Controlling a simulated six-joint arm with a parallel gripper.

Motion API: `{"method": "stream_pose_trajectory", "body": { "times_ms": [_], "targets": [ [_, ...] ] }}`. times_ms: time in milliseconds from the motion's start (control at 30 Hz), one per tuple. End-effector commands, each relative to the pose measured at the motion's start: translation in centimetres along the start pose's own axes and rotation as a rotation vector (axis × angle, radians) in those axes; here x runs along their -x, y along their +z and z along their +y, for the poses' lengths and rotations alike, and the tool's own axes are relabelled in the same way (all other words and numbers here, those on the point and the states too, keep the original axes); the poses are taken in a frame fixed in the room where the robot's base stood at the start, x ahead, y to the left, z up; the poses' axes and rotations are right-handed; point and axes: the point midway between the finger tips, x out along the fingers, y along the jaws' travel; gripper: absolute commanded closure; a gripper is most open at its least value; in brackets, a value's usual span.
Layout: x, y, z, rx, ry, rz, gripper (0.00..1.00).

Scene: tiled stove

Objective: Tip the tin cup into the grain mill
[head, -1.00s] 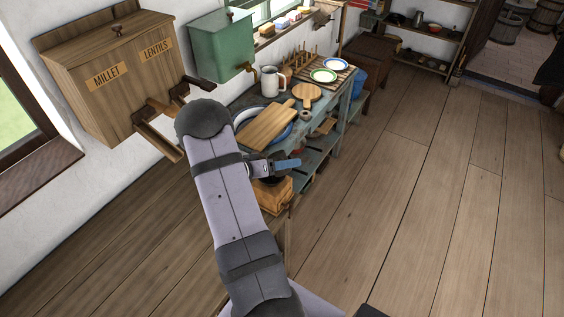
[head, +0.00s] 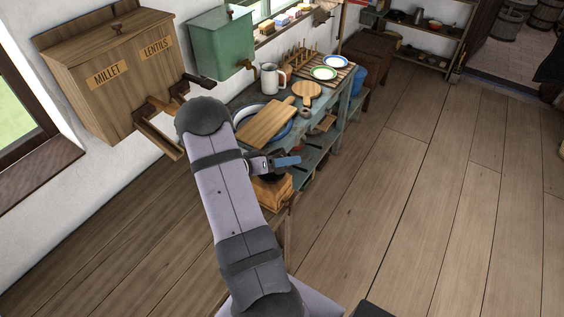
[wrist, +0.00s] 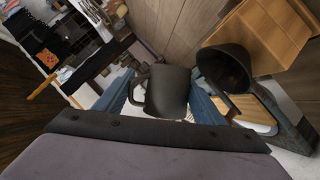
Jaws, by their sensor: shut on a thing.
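The dark tin cup (wrist: 166,92) is in the wrist view, between the blue fingers of my gripper (wrist: 163,98), which is shut on it. The grain mill shows in the wrist view as a wooden box (wrist: 272,32) with a dark round hopper (wrist: 226,68), just right of the cup. In the head view my gripper (head: 286,161) is above the mill's wooden box (head: 272,191), at the near end of the blue bench. The cup cannot be made out clearly in the head view. Its contents are not visible.
The blue bench (head: 318,150) holds a cutting board (head: 266,122) on a basin, a mug (head: 269,82), a round board (head: 306,93) and plates (head: 324,73). A grain box (head: 115,75) and green tank (head: 217,48) hang on the wall. The floor at right is clear.

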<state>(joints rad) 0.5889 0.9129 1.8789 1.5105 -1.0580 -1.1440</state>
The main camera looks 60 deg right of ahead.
Motion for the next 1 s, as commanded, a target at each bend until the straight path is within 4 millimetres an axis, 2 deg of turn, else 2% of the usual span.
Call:
{"method": "stream_pose_trajectory", "body": {
  "times_ms": [467, 1000],
  "targets": [
    [0.07, -0.16, 0.09, 0.017, 0.008, -0.004, 0.60],
    [0.12, -0.22, 0.13, 0.128, 0.052, -0.035, 0.60]
  ]
}}
